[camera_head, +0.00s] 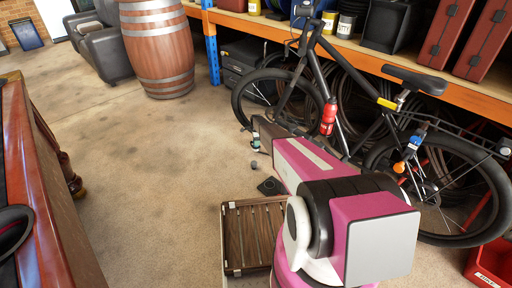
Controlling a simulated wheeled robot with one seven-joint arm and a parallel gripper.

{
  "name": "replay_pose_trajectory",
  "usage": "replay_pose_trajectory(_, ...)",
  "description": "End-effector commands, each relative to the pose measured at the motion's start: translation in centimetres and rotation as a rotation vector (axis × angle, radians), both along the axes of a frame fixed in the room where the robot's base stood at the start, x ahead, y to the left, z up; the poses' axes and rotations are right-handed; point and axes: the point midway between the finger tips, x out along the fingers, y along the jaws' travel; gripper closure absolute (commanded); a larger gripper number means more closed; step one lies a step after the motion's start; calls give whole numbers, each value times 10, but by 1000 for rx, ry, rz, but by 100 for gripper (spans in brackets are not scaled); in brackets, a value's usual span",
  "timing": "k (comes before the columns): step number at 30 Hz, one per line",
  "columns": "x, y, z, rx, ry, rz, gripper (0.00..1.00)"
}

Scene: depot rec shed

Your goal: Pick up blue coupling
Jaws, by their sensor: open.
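My gripper (257,142) is at the far end of my pink and white arm, low over the carpet in the middle of the view. It is small here and partly hidden by the arm; it is open, and I see nothing held in it. A small grey-blue piece (254,164) lies on the floor just below the gripper and apart from it; it may be the coupling, but its colour and shape are too small to tell. A blue part with an orange end (417,136) shows at the bicycle's rear; I cannot tell what it is.
A black flat object (270,186) lies on the floor near a wooden slatted crate (230,235). A black bicycle (345,130) with a red bottle (329,115) stands at right before an orange shelf (350,55). A barrel (157,50) stands behind. Open carpet lies at left.

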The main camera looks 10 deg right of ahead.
Motion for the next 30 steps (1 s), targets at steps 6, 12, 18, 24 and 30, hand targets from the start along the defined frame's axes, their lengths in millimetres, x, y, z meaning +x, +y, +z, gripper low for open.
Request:
replay_pose_trajectory(6,0,0,-10,0,-1,1,21)
replay_pose_trajectory(12,0,0,-9,0,-1,1,53)
replay_pose_trajectory(18,0,0,-9,0,-1,1,78)
replay_pose_trajectory(24,0,0,-8,0,-1,1,78)
replay_pose_trajectory(30,-1,0,4,0,-2,1,78)
